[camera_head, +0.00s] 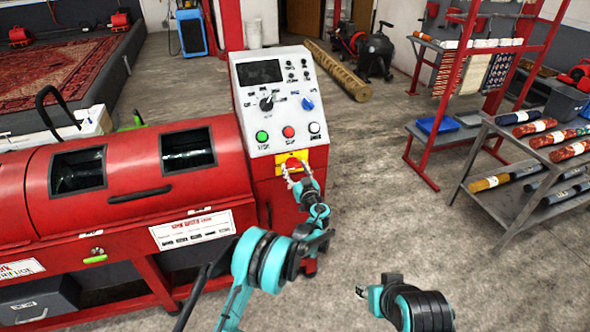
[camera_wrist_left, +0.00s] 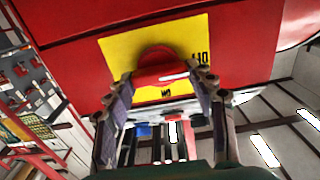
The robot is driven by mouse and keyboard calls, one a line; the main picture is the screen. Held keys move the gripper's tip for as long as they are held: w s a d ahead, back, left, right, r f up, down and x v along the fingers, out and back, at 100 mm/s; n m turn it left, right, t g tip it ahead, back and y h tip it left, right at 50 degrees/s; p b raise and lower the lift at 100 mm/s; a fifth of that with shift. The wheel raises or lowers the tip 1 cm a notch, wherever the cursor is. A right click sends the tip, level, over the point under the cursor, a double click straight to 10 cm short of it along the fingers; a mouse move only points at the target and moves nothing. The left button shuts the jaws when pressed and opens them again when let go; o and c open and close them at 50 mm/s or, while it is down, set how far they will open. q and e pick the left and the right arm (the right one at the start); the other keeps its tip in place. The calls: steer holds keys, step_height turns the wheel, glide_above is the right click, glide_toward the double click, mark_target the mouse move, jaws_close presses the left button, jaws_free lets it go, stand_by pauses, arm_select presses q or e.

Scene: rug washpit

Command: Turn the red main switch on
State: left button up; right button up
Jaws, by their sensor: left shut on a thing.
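The red main switch (camera_head: 293,162) is a red knob on a yellow plate (camera_head: 280,158) on the front of the machine's control post, below the push buttons. In the left wrist view the red knob (camera_wrist_left: 157,62) sits on the yellow plate (camera_wrist_left: 122,46), with black letters at its right and below.
The control panel (camera_head: 279,95) with a dial and green, red and white buttons is just above. The red washing machine (camera_head: 130,180) fills the left. A shelf cart (camera_head: 520,200) with rolled rugs stands at the right. The floor (camera_head: 390,215) between is clear.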

arm_select(q)
steer(key=shift+m, duration=0.3)
steer(key=m, duration=0.4)
steer(key=shift+d, duration=0.1)
steer(key=m, duration=0.9)
steer(key=shift+d+f, duration=0.1)
steer(key=shift+f, duration=0.05)
steer(key=shift+m, duration=2.1)
steer(key=o, duration=1.2)
steer(key=shift+f, duration=0.1)
steer(key=shift+c, duration=0.2)
